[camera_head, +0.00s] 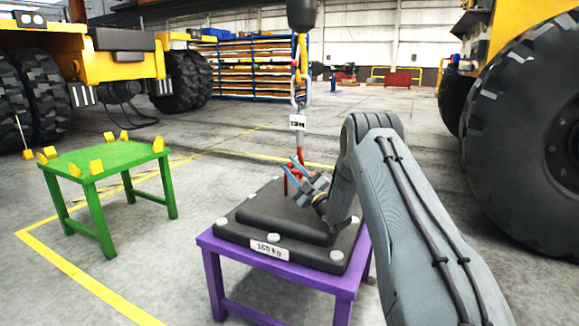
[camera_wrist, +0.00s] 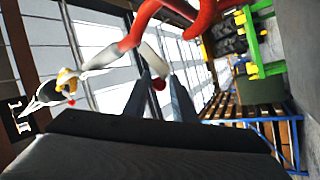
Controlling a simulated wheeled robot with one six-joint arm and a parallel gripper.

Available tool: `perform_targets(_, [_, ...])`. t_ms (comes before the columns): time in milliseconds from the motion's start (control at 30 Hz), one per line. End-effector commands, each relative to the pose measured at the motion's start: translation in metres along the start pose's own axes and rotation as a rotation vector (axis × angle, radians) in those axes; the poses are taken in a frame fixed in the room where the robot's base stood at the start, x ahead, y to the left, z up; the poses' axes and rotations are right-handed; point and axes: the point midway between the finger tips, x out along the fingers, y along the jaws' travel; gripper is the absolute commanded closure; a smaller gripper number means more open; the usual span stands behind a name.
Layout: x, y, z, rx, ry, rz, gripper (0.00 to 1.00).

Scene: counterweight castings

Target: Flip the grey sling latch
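My gripper (camera_head: 297,177) is at the end of my arm, low over the dark casting (camera_head: 262,216), beside the red sling hardware (camera_head: 287,181). In the wrist view its two grey fingers (camera_wrist: 163,88) stand apart, with a small red tip between or just behind them. A thick curved red hook (camera_wrist: 138,25) fills the upper part of that view. A pale grey bar (camera_wrist: 152,62) near the fingertips may be the latch; I cannot tell whether it touches them. The hanging sling carries a white tag (camera_head: 297,122). My gripper partly hides the hook in the head view.
The casting lies on a purple stand (camera_head: 220,262). A green stand (camera_head: 95,162) with several yellow blocks is at left. A large tyre (camera_head: 530,130) is at right. A blue rack (camera_head: 250,68) stands behind. Open floor separates the two stands.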

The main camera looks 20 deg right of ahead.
Motion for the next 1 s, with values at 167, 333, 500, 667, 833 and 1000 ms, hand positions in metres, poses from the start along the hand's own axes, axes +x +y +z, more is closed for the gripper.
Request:
perform_targets(167, [-0.030, 0.001, 0.000, 0.001, -0.003, 0.001, 0.76])
perform_targets(333, [-0.055, 0.001, 0.001, 0.000, -0.003, 0.000, 0.76])
perform_targets(500, [-0.066, 0.000, 0.000, 0.001, -0.001, 0.001, 0.76])
perform_targets(667, [-0.067, 0.000, 0.000, 0.001, -0.001, 0.001, 0.76])
perform_targets(833, [-0.066, 0.000, -0.001, 0.001, -0.002, 0.000, 0.88])
perform_targets(1000, [-0.048, -0.001, -0.006, 0.018, -0.054, -0.034, 1.00])
